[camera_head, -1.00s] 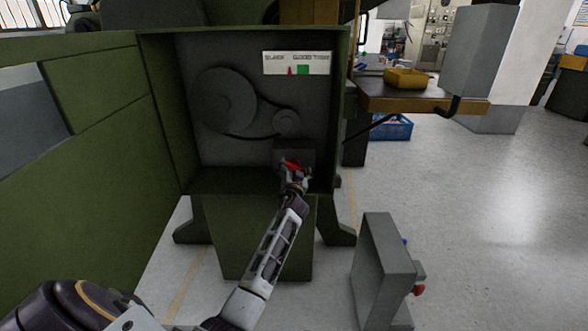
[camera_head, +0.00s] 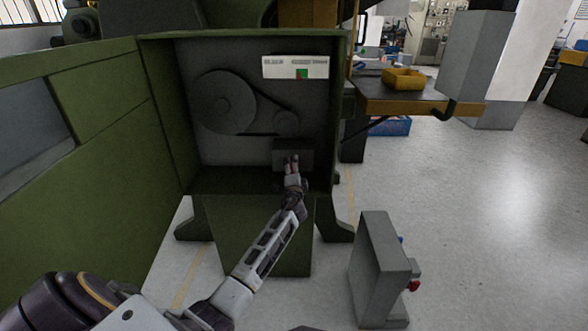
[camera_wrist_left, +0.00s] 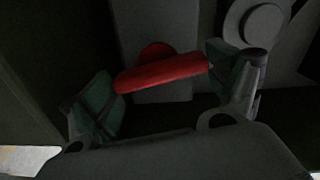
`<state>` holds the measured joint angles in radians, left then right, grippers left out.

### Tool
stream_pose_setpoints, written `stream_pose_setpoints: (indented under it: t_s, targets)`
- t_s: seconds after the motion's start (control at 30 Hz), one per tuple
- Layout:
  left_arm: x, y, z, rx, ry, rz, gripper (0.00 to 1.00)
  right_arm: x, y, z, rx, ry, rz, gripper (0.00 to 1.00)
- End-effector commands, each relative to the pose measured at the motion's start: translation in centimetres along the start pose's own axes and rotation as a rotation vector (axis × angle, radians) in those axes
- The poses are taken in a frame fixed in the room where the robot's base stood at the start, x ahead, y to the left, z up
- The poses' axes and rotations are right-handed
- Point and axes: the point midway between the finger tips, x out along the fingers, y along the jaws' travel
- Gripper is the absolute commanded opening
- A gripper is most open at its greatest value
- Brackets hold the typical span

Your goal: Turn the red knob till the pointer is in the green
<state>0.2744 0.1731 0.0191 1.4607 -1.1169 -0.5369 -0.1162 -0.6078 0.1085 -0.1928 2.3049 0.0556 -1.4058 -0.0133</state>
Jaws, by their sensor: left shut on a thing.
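The red knob (camera_wrist_left: 160,73), a bar with a round hub, sits between the two fingers of my left gripper (camera_wrist_left: 166,86) in the left wrist view. My left gripper (camera_head: 291,162) is shut on it, with the bar slanting between the pads. In the head view the knob is mostly hidden by the gripper, in front of a grey block (camera_head: 293,146). The white gauge panel (camera_head: 280,66) is above. My right gripper is not in view.
A large pulley (camera_head: 222,103) and a small pulley (camera_head: 286,122) with a belt are inside the green cabinet. The open door (camera_head: 105,120) stands on the left. A grey pedestal (camera_head: 378,265) stands on the floor at right, and a table with a yellow bin (camera_head: 405,79) is behind.

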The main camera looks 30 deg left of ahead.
Motion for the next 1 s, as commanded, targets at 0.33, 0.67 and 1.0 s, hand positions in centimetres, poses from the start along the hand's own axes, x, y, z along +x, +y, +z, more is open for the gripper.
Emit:
stream_pose_setpoints:
  t_s: [0.33, 0.67, 1.0]
  targets:
    - [0.0, 0.1, -0.1, 0.180, 0.001, 0.001, 0.65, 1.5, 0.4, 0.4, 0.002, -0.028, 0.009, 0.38]
    - [0.0, 0.2, -0.1, 0.211, 0.001, 0.002, 0.65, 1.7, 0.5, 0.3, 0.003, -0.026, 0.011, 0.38]
    - [0.0, 0.2, -0.1, 0.210, 0.001, 0.002, 1.00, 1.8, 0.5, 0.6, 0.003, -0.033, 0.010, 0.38]
